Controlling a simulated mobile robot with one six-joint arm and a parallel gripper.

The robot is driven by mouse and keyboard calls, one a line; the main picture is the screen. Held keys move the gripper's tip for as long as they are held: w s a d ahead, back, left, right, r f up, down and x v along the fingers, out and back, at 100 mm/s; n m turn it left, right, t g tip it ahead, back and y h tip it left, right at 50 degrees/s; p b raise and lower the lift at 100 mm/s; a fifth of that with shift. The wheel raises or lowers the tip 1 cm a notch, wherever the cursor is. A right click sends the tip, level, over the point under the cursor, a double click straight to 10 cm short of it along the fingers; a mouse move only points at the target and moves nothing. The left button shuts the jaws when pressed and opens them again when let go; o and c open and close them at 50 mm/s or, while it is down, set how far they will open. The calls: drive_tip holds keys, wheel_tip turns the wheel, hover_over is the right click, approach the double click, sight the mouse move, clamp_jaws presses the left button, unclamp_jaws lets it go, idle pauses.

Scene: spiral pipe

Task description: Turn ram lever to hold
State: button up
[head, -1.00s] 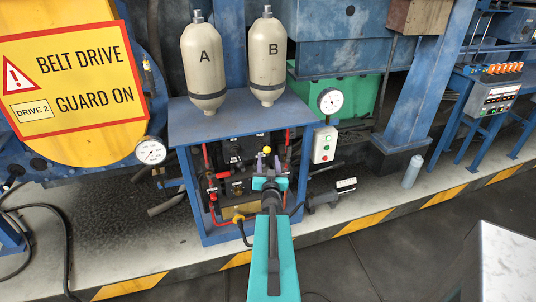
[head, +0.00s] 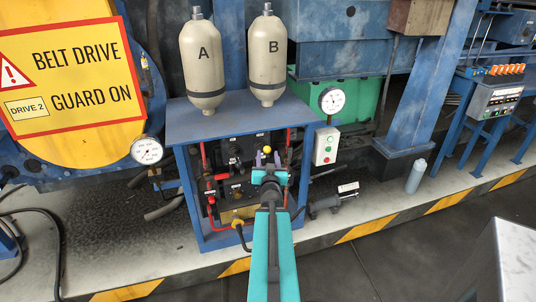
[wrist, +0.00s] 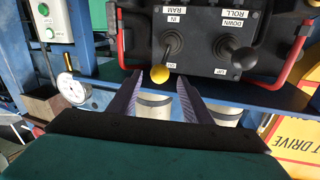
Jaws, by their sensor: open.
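The ram lever has a yellow ball knob (wrist: 158,75) and a dark boot on a black valve block. Labels reading IN, RAM and a partly hidden one sit around it, upside down in the wrist view. The knob (head: 267,149) also shows in the head view, just past my gripper (head: 268,174). In the wrist view my gripper (wrist: 160,82) is open. Its two fingers point at the block, with the knob between or just beyond their tips. I cannot tell whether they touch it. The exact lever position is unclear.
A black-knobbed roll lever (wrist: 243,57) stands beside the ram lever. A red guard rail (wrist: 292,65) flanks the block. The blue cabinet (head: 245,113) carries tanks A (head: 203,65) and B (head: 267,60). A gauge (head: 332,100) and a button box (head: 325,146) are at its right.

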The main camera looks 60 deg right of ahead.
sight(268, 152)
drive_tip(key=shift+b+x, duration=1)
drive_tip(key=shift+b, duration=2.65)
drive_tip(key=shift+x, duration=1.4)
drive_tip(key=shift+s, duration=0.1)
clamp_jaws()
